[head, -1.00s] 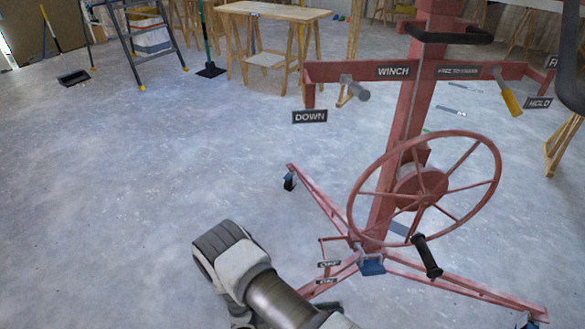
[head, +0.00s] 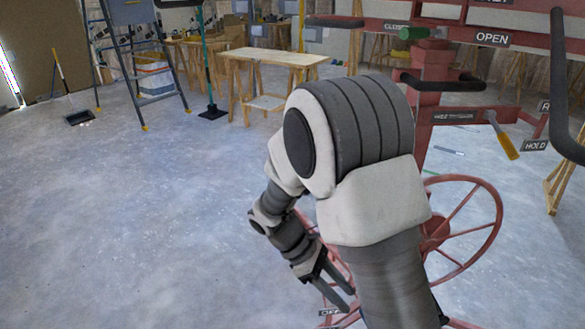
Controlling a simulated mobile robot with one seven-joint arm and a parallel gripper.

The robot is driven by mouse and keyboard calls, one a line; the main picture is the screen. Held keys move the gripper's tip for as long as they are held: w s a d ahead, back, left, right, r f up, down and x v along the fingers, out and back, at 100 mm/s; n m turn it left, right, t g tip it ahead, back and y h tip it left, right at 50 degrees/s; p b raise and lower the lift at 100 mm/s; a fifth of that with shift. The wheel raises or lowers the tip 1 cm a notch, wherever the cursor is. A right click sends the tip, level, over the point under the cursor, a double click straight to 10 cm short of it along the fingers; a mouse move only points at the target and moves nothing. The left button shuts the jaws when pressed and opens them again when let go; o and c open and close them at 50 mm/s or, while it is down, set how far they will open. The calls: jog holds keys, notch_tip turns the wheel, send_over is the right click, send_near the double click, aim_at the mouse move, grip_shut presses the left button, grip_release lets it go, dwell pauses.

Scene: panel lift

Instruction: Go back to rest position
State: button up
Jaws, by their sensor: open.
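My arm is folded in the middle of the head view, its elbow raised high. My gripper (head: 345,296) hangs below and left of the elbow, fingers pointing down to the right. It is open, with nothing seen between its fingers. The red panel lift (head: 480,108) stands behind and right of the arm. Its spoked handwheel (head: 498,212) is partly hidden by my arm, and the wheel's black crank grip is not visible. Red parts of the lift show just behind the gripper; I cannot tell whether they touch.
The lift carries a yellow-handled lever (head: 503,136) near a HOLD sign (head: 535,146), a green grip (head: 412,32) and an OPEN sign (head: 492,39). A wooden table (head: 272,57) and a stepladder (head: 135,60) stand at the back. The floor (head: 130,220) at left is clear.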

jog(key=s+d+r+m+t+y, duration=0.2)
jog(key=s+r+m+t+y, duration=0.35)
jog(key=r, duration=0.45)
jog(key=s+d+r+m+t+y, duration=0.2)
jog(key=s+r+m+t+y, duration=0.15)
jog(key=s+r+m, duration=0.45)
notch_tip(320, 180, up, 23)
jog(key=w+p, duration=0.2)
jog(key=p, duration=1.8)
jog(key=shift+f+m+h, duration=0.15)
jog(key=shift+m+h, duration=0.2)
jog(key=shift+h, duration=0.05)
